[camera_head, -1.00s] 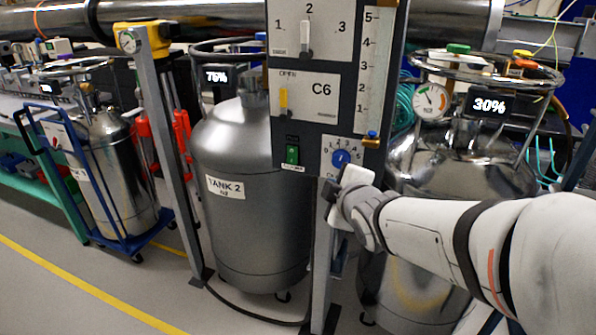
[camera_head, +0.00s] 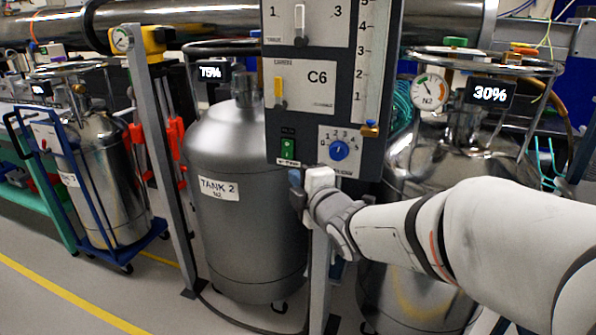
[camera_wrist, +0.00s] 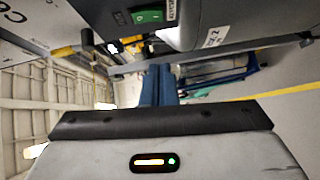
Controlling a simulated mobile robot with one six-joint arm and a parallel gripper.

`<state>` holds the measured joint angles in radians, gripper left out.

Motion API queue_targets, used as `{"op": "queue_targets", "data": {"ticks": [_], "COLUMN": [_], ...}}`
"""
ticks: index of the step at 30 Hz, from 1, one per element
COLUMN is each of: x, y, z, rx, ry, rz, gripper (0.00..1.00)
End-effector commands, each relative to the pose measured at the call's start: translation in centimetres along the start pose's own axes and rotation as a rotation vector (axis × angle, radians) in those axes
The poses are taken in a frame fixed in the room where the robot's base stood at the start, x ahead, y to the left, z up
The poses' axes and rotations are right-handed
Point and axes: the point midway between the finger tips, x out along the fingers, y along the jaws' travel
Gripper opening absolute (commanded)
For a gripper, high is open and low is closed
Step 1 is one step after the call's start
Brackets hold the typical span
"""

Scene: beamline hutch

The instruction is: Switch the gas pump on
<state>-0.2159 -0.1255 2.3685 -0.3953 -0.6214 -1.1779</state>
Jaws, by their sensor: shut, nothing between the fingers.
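The gas pump switch is a green rocker (camera_head: 288,148) low on the left of the dark control panel (camera_head: 330,107). It also shows in the wrist view (camera_wrist: 148,16) at the top, above my fingers. My gripper (camera_head: 296,183) is just below the switch in the head view, apart from it as far as I can tell. Its blue fingers also show in the wrist view (camera_wrist: 158,86), closed together with nothing between them. The lettering on the switch is too small to read surely.
A blue dial (camera_head: 339,150) sits right of the switch, with a yellow lever (camera_head: 280,92) and a white lever (camera_head: 300,22) above. Tank 2 (camera_head: 235,235) stands behind on the left, a shiny tank with a 30% display (camera_head: 490,94) on the right. A grey post supports the panel.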

Motion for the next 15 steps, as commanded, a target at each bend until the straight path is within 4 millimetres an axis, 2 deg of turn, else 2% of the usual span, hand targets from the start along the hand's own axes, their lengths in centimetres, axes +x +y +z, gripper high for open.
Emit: {"op": "queue_targets", "data": {"ticks": [11, 15], "x": [7.9, 9.5], "y": [-0.2, -0.2], "z": [0.0, 1.6], "rx": [0.002, 0.001], "ry": [0.001, -0.004], "rz": [-0.001, -0.002], "gripper": [0.00, 0.00]}}
